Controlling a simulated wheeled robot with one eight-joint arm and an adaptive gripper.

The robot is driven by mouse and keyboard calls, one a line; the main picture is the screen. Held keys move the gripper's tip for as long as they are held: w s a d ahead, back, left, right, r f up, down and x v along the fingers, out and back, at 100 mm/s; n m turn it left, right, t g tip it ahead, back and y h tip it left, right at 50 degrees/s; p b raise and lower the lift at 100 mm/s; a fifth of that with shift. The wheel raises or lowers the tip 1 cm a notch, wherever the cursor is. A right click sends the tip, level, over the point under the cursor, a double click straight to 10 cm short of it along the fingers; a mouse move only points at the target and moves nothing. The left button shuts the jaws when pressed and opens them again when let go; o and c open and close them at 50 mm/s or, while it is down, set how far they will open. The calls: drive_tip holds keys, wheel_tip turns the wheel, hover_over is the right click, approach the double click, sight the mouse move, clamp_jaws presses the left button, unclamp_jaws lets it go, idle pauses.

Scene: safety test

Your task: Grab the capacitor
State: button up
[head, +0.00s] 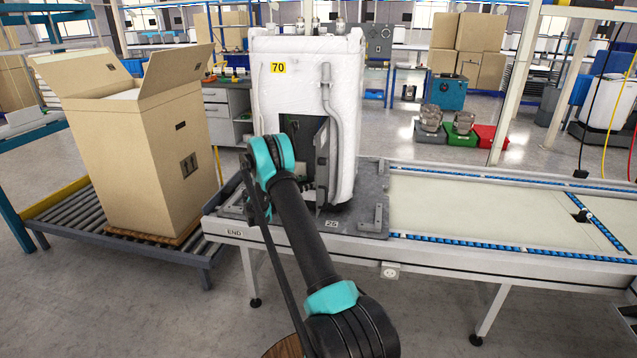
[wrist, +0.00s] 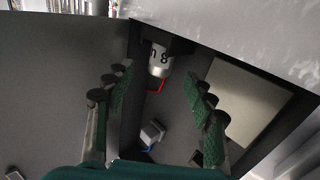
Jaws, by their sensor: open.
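The capacitor seems to be the pale cylinder (wrist: 160,62) with dark markings and a red piece at its lower end. In the wrist view it sits inside a dark recess, beyond my fingertips. My gripper (wrist: 158,82) is open, with green-padded fingers to the left and right of the cylinder's line. Nothing is held between them. In the head view my arm reaches to the open lower bay of the white appliance (head: 305,80). The arm hides my gripper there, and the capacitor does not show.
The appliance stands on a grey pallet (head: 372,215) on the conveyor (head: 470,205). A grey block (wrist: 152,132) with a blue part lies low in the recess. A pale panel (wrist: 245,98) is on the right. A large cardboard box (head: 150,150) stands left of the appliance.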

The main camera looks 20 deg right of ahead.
drive_tip(key=d, duration=0.2)
drive_tip(key=w+d, duration=0.1)
drive_tip(key=d, duration=0.1)
drive_tip(key=c, duration=1.3)
drive_tip(key=shift+o, duration=0.2)
drive_tip(key=shift+r, duration=0.1)
